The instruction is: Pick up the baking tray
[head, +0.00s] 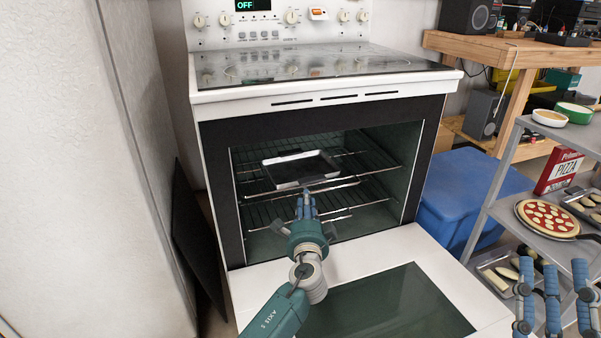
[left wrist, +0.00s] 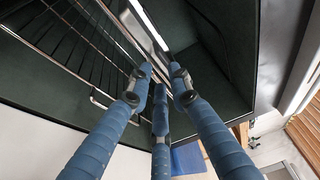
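The baking tray (head: 300,169), a shallow metal tray with a dark inside and a bright rim, lies on the upper oven rack (head: 258,183). My left gripper (head: 306,196) reaches into the oven at the tray's front edge. In the left wrist view, my left gripper's (left wrist: 160,76) blue fingertips are close together with gaps between them. The tray's bright rim (left wrist: 148,22) runs just beyond them; contact is hard to make out. My right gripper (head: 552,290) is at the lower right, fingers apart and empty, far from the tray.
The oven door (head: 390,300) is folded down in front. The lower rack (head: 345,205) looks empty. On the right, a metal shelf (head: 520,217) holds a pizza (head: 546,215) and trays of food, beside a blue bin (head: 465,200). A pale wall (head: 75,150) stands on the left.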

